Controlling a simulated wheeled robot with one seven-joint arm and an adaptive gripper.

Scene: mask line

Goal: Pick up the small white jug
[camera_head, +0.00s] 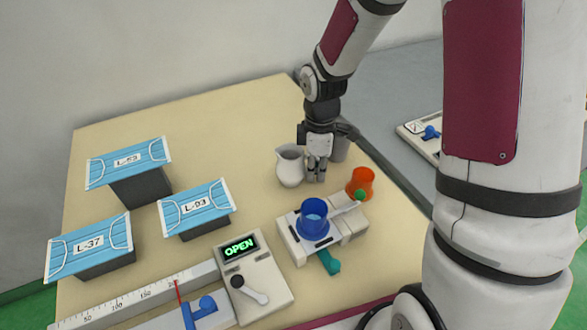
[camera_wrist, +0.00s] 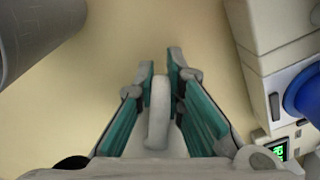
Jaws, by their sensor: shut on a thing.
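The small white jug (camera_head: 290,168) stands upright on the tan table, left of my gripper (camera_head: 318,172) in the head view. My gripper points down, its fingers at the jug's right side. In the wrist view my gripper (camera_wrist: 166,75) has its teal-lined fingers on either side of the jug's pale handle (camera_wrist: 158,112) and is shut on it. The jug's body is mostly hidden in that view. I cannot tell whether the jug's base touches the table.
A grey cylinder (camera_head: 341,149) stands just behind my gripper. An orange cup (camera_head: 360,182) and a device with a blue cup (camera_head: 313,222) are nearby in front. Blue masks (camera_head: 129,160) on dark blocks stand left. An OPEN display (camera_head: 240,247) is at the front.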

